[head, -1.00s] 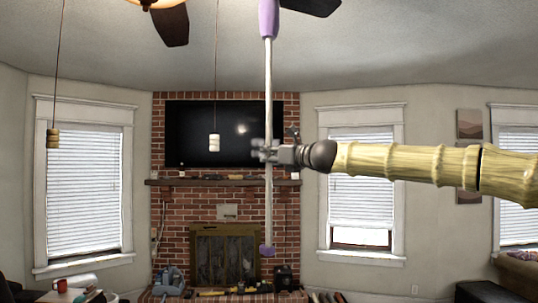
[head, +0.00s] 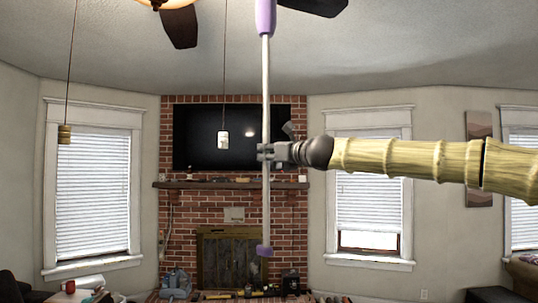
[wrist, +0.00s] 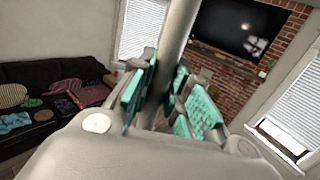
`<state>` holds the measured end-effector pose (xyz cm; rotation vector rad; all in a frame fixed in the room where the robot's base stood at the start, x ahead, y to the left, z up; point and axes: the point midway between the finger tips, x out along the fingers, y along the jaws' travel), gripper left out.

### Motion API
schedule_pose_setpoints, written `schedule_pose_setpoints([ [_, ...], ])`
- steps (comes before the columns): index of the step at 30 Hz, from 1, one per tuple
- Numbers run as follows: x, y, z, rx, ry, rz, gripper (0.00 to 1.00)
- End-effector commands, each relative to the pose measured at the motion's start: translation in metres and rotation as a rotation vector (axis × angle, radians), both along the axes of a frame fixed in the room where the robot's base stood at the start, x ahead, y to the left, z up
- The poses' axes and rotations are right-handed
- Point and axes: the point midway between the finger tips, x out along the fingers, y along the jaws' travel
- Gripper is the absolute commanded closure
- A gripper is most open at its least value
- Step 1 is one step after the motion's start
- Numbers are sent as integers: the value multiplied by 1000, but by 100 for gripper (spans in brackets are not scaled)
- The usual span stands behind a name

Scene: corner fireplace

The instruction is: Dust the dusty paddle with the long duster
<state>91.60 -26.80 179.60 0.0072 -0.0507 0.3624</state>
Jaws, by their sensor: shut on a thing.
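The long duster (head: 266,95) stands almost upright in the head view, a pale pole with a purple part at each end. My gripper (head: 267,152) is shut on the pole near its middle; the pole also shows between the teal finger pads in the wrist view (wrist: 178,30). The duster's upper purple part (head: 266,16) reaches the top edge of the picture, beside a dark ceiling fan paddle (head: 318,6). I cannot tell whether they touch. Another dark paddle (head: 180,27) hangs to the left. Dust is not clear on either, and the fan's upper parts are cut off.
Two pull cords hang from the fan, with end pieces at the left (head: 64,134) and nearer the middle (head: 223,140). Behind stand a brick fireplace (head: 180,220) with a television (head: 200,135) and windows. A dark sofa (wrist: 60,80) shows in the wrist view.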

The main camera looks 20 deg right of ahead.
Motion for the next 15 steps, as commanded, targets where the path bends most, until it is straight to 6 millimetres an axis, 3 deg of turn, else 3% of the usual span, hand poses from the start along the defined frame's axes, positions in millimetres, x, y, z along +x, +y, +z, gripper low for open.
schedule_pose_setpoints([
  [15,6,-32,3,5,-1,-2,100],
])
